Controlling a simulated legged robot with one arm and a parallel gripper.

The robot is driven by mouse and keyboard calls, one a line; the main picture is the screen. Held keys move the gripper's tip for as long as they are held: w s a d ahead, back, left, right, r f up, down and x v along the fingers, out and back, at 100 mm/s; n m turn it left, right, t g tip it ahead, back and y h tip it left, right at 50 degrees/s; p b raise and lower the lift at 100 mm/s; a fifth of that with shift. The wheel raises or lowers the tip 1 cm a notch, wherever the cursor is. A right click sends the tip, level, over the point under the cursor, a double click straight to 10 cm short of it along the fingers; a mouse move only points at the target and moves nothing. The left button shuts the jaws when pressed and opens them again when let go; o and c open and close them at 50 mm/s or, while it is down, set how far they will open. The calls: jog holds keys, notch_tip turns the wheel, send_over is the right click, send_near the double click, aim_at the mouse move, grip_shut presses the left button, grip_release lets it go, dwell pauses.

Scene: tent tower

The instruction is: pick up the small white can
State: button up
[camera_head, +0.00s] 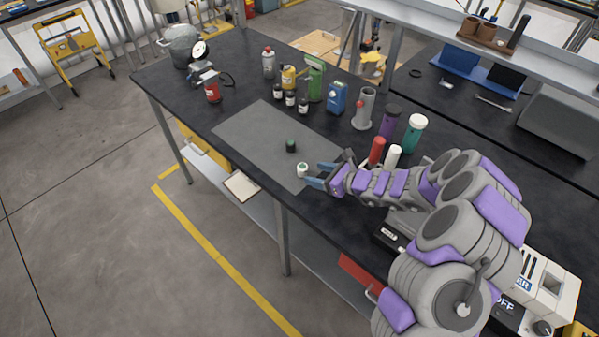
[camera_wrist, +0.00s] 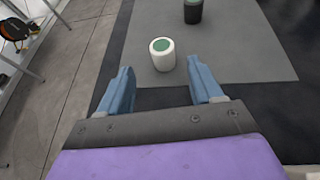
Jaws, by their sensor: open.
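The small white can (camera_head: 302,170) has a green top and stands upright near the front edge of the grey mat (camera_head: 255,135) on the dark workbench. I see a gap between the fingers and the can in the wrist view.
A small black can with a green top (camera_head: 291,146) stands behind the white can. A red cylinder (camera_head: 376,151) and a white cylinder (camera_head: 393,156) stand beside my arm. Several bottles line the back, with a blue box (camera_head: 337,97). The mat's left part is clear.

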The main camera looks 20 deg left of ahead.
aim_at(305, 171)
jog(key=shift+w+a+f, duration=0.15)
jog(key=shift+a+f, duration=0.1)
jog(key=shift+a, duration=0.1)
jog(key=shift+w+d, duration=0.15)
jog(key=shift+f+b, duration=0.15)
jog(key=shift+b, duration=0.2)
jog(key=b+x, duration=0.1)
jog(key=x, duration=0.5)
jog(key=shift+d, duration=0.2)
jog(key=shift+d+r, duration=0.35)
jog(key=shift+d, duration=0.05)
jog(key=shift+c, duration=1.4)
jog(key=c, duration=0.3)
jog(key=shift+a+f, duration=0.1)
jog(key=shift+a, duration=0.3)
jog(key=c, duration=0.5)
